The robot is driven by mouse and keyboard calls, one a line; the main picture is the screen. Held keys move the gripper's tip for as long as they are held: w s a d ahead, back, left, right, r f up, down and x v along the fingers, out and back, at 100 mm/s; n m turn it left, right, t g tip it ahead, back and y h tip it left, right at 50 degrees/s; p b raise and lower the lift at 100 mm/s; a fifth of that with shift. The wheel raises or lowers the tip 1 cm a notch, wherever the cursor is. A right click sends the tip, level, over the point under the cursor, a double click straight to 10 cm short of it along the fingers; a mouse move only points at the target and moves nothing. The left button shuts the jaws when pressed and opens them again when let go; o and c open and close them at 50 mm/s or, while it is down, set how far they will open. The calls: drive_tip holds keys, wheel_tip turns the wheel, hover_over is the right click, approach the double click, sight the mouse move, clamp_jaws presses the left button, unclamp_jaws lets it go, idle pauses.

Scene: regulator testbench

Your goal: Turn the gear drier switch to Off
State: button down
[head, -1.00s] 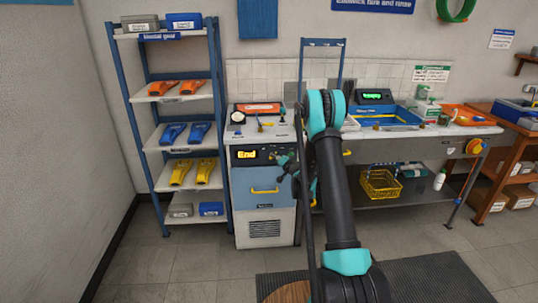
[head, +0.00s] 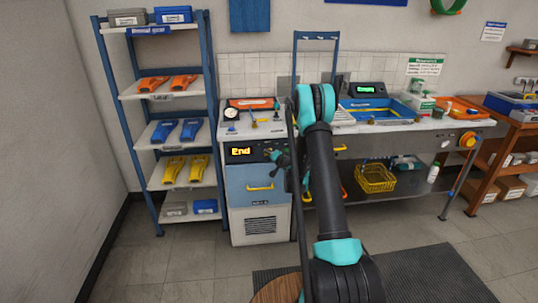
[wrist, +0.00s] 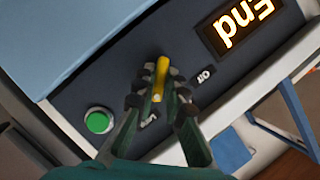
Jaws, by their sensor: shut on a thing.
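The gear drier (head: 258,220) is a blue and white cabinet left of the sink bench. Its orange display (head: 241,151) reads "End". My gripper (head: 272,153) is at the dark front panel, right of the display. In the wrist view, the yellow switch lever (wrist: 162,72) sits between the fingertips of my gripper (wrist: 158,88), which is shut on it. The lever lies roughly along the fingers.
A green button (wrist: 97,121) is on the same panel, left of my fingers in the wrist view. A yellow drawer handle (head: 260,187) is below the panel. A shelf rack (head: 156,130) stands close on the left. Grey floor is clear in front of the drier.

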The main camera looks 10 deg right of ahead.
idle(0.3)
drive_tip(key=shift+a+n+h, duration=0.1)
drive_tip(key=shift+n+h, duration=1.4)
drive_tip(key=shift+n, duration=0.8)
drive_tip(key=shift+a+n+h, duration=0.15)
drive_tip(key=shift+n+h, duration=1.35)
drive_tip(key=shift+n, duration=0.8)
drive_tip(key=shift+a+n+h, duration=0.1)
drive_tip(key=shift+n+h, duration=1.4)
drive_tip(key=shift+n, duration=0.8)
drive_tip(key=c, duration=1.6)
unclamp_jaws()
drive_tip(key=shift+s, duration=0.1)
